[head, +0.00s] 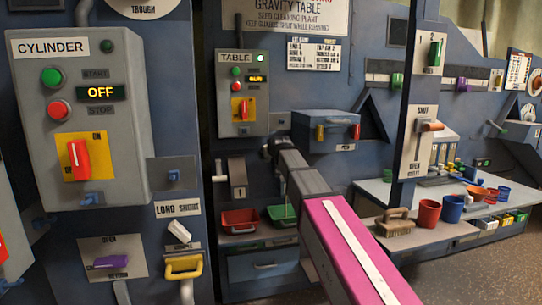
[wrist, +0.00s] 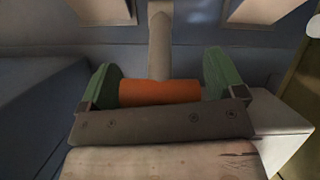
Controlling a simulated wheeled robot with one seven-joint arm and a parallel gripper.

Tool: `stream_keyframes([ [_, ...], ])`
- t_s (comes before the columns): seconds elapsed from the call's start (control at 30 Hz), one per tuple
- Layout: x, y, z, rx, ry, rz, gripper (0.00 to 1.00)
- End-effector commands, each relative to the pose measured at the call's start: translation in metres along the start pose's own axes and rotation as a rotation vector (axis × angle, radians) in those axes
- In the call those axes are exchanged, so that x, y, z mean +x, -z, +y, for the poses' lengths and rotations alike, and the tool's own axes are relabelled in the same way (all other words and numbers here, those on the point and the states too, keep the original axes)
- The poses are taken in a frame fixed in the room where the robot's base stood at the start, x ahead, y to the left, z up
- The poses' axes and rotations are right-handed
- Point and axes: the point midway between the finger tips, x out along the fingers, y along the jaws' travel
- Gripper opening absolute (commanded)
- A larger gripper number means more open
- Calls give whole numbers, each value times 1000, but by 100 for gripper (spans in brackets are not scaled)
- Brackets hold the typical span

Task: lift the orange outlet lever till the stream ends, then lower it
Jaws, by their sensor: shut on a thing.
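In the wrist view, my gripper (wrist: 160,80) has its two green fingers at either end of an orange bar (wrist: 160,93), shut on it. A grey-beige stem (wrist: 160,45) runs up from the bar's middle. In the head view, my gripper (head: 270,148) is at the far end of my arm, below the TABLE box; the held bar is hidden there. An orange lever (head: 432,127) sticks out from a white plate (head: 416,145) reading SHUT above and OPEN OUTLET below. It stands near the SHUT end, apart from my gripper. No stream is visible.
Red (head: 240,220) and green (head: 281,215) trays sit below my gripper. The TABLE box (head: 242,90) hangs above it. A blue post (head: 420,70) stands to the right.

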Motion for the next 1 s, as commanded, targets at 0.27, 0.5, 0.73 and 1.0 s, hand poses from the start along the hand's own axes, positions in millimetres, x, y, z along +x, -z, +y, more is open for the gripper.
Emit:
stream_keyframes([
  [0.27,0,3,1,2,-2,8,46],
  [0.5,0,2,1,1,-2,6,100],
  [0.73,-3,1,1,1,-1,4,100],
  [1.0,-35,0,0,1,-1,4,100],
])
